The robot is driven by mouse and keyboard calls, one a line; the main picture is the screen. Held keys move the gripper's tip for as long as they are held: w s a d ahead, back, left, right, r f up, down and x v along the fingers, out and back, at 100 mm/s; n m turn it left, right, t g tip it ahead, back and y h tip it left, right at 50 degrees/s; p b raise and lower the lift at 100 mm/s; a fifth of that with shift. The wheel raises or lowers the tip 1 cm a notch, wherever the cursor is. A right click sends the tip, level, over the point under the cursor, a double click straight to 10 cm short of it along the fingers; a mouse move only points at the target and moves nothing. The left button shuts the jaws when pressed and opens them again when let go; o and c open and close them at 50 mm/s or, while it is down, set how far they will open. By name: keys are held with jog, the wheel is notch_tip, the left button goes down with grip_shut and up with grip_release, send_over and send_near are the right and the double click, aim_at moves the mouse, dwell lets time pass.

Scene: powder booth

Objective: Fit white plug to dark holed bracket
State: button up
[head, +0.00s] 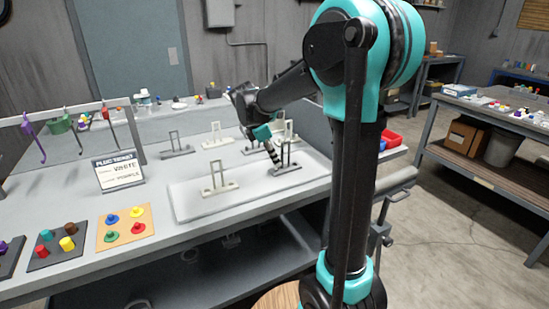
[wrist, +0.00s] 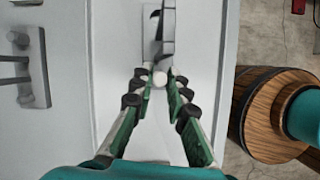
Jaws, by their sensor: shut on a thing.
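My gripper (head: 273,156) is over the right part of a pale mat, beside the dark holed bracket (head: 288,168). In the wrist view my gripper (wrist: 160,82) has its fingertips closed on the white plug (wrist: 160,79), a small round white end between them. The dark bracket, also in the wrist view (wrist: 168,32), lies just beyond the fingertips. The plug appears very close to it; I cannot tell whether they touch or whether the plug is in a hole. The plug cannot be made out in the head view.
A pale bracket (head: 218,187) stands on the left of the mat (head: 190,213). Several more brackets stand behind, one grey (head: 177,149). Coloured plugs sit on an orange board (head: 124,240) and a dark board (head: 40,261). A sign (head: 118,171) and a hook rack (head: 70,108) stand left.

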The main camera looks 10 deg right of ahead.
jog(key=shift+f, duration=0.2)
jog(key=o, duration=0.8)
jog(key=shift+r, duration=0.1)
jog(key=v, duration=1.2)
